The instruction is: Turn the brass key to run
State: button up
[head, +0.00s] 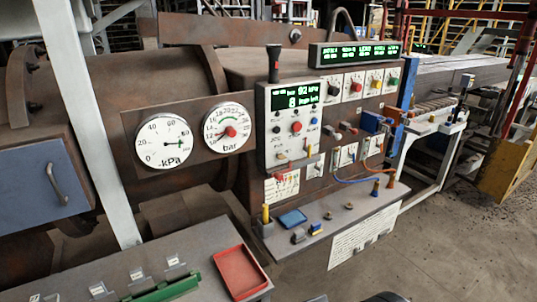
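A grey control box (292,122) with a green-lit display (296,97) stands upright at the middle of the head view. A small brass-coloured piece (281,156) sticks out low on its face and may be the brass key. It is too small for me to read its shape, its setting or any run mark. A yellowish piece (309,151) sits to its right. A red knob or button (296,127) is above them. My gripper is not in this view.
A ledge (345,225) below the box carries a blue tray (292,218), small blocks and wired plugs. Two round gauges (229,126) are to the left. A red tray (240,271) lies on the front bench. Open floor (445,240) is at right.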

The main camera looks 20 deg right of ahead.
aim_at(280, 156)
jog(key=i+l+u, duration=0.2)
jog(key=l+u, duration=0.2)
jog(key=l, duration=0.15)
jog(key=i+l+u, duration=0.1)
jog(key=l+u, duration=0.35)
jog(key=l, duration=0.15)
jog(key=l+u, duration=0.4)
jog(key=l, duration=0.25)
jog(key=i+l+u, duration=0.2)
jog(key=k+l, duration=0.05)
jog(key=l, duration=0.05)
